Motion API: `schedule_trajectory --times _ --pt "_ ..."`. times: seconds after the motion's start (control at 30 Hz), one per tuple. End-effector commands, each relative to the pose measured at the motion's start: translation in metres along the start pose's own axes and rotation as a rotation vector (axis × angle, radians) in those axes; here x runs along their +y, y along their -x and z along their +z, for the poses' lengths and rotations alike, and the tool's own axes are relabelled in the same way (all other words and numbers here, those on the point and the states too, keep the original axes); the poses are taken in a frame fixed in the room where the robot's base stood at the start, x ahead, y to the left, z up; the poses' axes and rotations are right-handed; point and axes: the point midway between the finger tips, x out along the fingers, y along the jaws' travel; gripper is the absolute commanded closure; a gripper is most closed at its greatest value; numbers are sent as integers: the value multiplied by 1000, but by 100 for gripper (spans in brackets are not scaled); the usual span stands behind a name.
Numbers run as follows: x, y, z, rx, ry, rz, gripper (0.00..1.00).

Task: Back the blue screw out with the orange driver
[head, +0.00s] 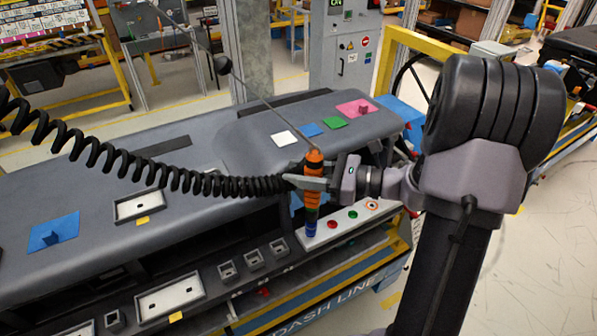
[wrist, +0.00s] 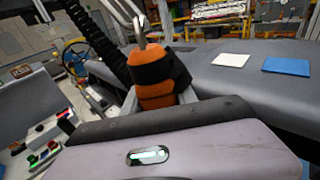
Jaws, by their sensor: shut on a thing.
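My gripper (head: 306,183) is shut on the orange driver (head: 314,158), which stands upright below a thin line with a black coiled cord beside it. In the wrist view the driver's orange and black body (wrist: 157,90) rises between the fingers, with a metal hook at its top. The driver's lower end points down at the left end of a pale panel (head: 345,229). A blue piece, apparently the blue screw (head: 310,230), shows right at that lower end. I cannot tell whether the tip is seated in it.
The grey dashboard (head: 220,150) carries coloured patches. The black coiled cord (head: 120,155) crosses to the left. Several square sockets (head: 254,258) line the front.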

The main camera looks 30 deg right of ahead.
Motion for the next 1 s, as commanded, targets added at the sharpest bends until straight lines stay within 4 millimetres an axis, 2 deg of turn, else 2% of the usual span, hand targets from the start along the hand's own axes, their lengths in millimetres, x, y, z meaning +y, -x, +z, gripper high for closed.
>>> schedule_trajectory --times 0.7,1.0 --pt "0 5 56 1 -2 1 100" --pt "0 5 58 1 -2 0 100"
